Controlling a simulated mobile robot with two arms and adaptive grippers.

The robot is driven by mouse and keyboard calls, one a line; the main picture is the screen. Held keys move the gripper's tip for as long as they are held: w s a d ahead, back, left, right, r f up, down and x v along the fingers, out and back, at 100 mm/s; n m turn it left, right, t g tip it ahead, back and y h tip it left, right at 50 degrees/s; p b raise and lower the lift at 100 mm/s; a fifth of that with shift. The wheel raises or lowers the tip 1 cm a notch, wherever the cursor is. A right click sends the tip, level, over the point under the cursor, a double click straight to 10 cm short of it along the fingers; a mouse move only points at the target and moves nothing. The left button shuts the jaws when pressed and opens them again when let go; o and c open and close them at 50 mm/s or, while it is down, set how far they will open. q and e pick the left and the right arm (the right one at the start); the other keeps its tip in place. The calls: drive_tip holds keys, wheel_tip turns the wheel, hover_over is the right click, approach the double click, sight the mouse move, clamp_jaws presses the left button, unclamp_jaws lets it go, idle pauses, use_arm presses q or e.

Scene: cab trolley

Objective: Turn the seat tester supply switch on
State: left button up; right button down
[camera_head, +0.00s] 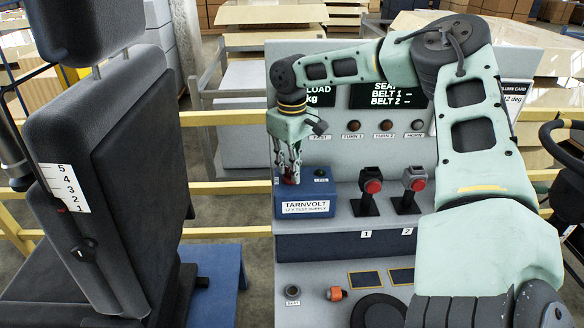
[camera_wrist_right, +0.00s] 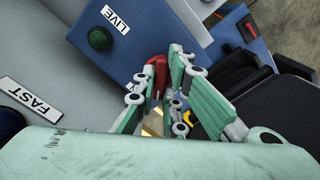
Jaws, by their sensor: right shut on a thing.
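The blue supply box (camera_head: 326,193), labelled TARNVOLT with a smaller line about test supply, stands on the trolley's grey shelf. Its red switch handle (camera_head: 291,181) is on the left of the box top, mostly hidden by the fingers. In the right wrist view the red handle (camera_wrist_right: 160,68) shows between the fingertips. My right gripper (camera_head: 288,168) reaches down from above and is shut on this handle. A dark green lamp (camera_wrist_right: 100,38) marked LIVE sits beside it and looks unlit. My left gripper is not in view.
A black seat (camera_head: 120,190) with a numbered scale stands close on the left. Two red-topped buckle stalks (camera_head: 372,187) (camera_head: 415,180) stand right of the box. Behind is a grey panel with displays and lamps (camera_head: 354,126).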

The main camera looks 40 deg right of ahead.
drive_tip(key=m, duration=0.4)
drive_tip(key=shift+w+a+m, duration=0.1)
drive_tip(key=shift+m, duration=1.8)
drive_tip(key=c, duration=1.8)
unclamp_jaws()
wheel_tip(320, 180, up, 12)
drive_tip(key=shift+r+b, duration=0.1)
drive_tip(key=shift+b, duration=0.2)
